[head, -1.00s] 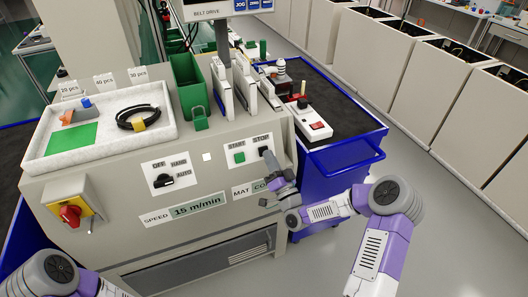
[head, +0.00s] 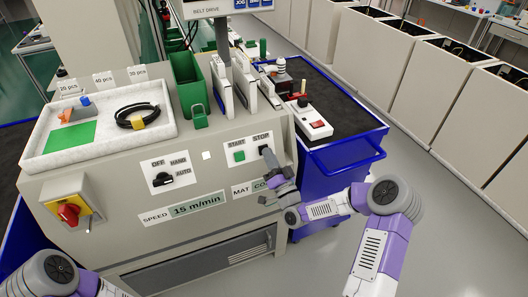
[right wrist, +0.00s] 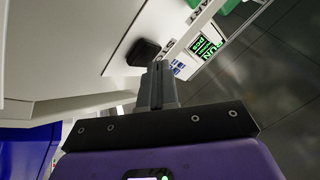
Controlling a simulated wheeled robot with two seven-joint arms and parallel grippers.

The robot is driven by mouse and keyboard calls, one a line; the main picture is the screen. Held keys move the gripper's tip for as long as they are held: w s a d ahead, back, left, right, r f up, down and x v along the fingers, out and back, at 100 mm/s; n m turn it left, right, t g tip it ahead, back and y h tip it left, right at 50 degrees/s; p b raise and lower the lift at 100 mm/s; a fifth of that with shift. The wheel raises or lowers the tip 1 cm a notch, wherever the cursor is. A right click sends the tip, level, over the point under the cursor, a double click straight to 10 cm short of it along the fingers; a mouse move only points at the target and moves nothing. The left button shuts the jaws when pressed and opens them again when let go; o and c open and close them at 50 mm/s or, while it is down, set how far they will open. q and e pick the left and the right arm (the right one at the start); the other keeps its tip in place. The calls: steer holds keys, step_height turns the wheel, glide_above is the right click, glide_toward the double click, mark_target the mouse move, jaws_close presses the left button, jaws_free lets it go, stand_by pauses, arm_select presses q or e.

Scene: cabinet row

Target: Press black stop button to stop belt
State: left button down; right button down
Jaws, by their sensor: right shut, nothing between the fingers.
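The black stop button (right wrist: 143,52) sits on the pale machine panel and shows in the right wrist view just beyond and left of my fingertips. In the head view, the STOP label (head: 261,137) is visible, but my right gripper (head: 267,153) is in front of the button and largely covers it. My right gripper is shut and empty, and it also shows in the right wrist view (right wrist: 157,68). Its tips are close to the button; whether they touch it I cannot tell. My left gripper is out of view.
A green start button (head: 239,156) is left of the stop button. A black selector knob (head: 163,180) and a red-yellow switch (head: 70,213) are further left. The speed display (head: 197,204) reads 15 m/min. A blue cart (head: 345,153) stands right.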

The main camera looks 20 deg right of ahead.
steer(key=shift+w+f+b, duration=0.15)
steer(key=shift+w+b, duration=0.25)
stand_by(0.8)
steer(key=shift+s, duration=0.1)
steer(key=shift+s+r, duration=0.3)
steer(key=shift+s, duration=0.4)
steer(key=s, duration=0.1)
steer(key=s+r+p, duration=0.1)
steer(key=s, duration=0.1)
steer(key=s+r, duration=0.1)
steer(key=shift+s+p, duration=0.3)
steer(key=shift+p, duration=0.05)
stand_by(0.7)
